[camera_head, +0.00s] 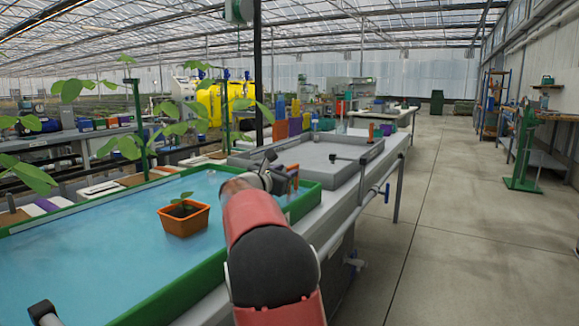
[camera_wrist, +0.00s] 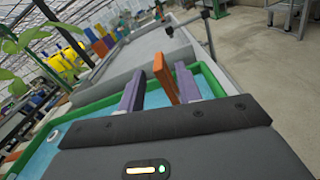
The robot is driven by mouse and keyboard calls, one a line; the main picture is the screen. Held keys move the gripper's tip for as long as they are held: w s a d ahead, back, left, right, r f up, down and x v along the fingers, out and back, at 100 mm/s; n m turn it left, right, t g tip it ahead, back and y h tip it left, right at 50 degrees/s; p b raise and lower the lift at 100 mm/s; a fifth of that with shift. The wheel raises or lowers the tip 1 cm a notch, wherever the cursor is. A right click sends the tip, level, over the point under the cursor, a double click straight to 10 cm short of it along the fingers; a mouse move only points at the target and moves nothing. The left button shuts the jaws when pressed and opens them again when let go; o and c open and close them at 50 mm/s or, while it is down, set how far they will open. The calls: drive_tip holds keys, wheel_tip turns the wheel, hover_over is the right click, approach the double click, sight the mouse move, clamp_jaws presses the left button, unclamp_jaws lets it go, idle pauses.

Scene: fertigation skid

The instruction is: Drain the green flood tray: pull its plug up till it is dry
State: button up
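The green flood tray (camera_head: 160,292) holds blue water, with an orange pot (camera_head: 183,220) and seedling standing in it. An upright orange plug handle (camera_head: 293,177) shows at the tray's far right corner. My gripper (camera_head: 283,181) is at that corner, beside the handle. In the wrist view, my gripper (camera_wrist: 160,90) is open, with its two purple fingers either side of the orange handle (camera_wrist: 164,76). A gap shows on the left; the right finger overlaps the handle's edge, and I cannot tell if they touch. The plug's lower end is hidden.
A grey tray (camera_head: 318,158) adjoins beyond the green one, with a small orange upright piece (camera_head: 371,132) at its far corner. A black post (camera_head: 258,75) rises behind the trays.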

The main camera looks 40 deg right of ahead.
sight(291, 168)
drive_tip(key=shift+p+x, duration=0.4)
drive_tip(key=shift+x, duration=1.55)
clamp_jaws()
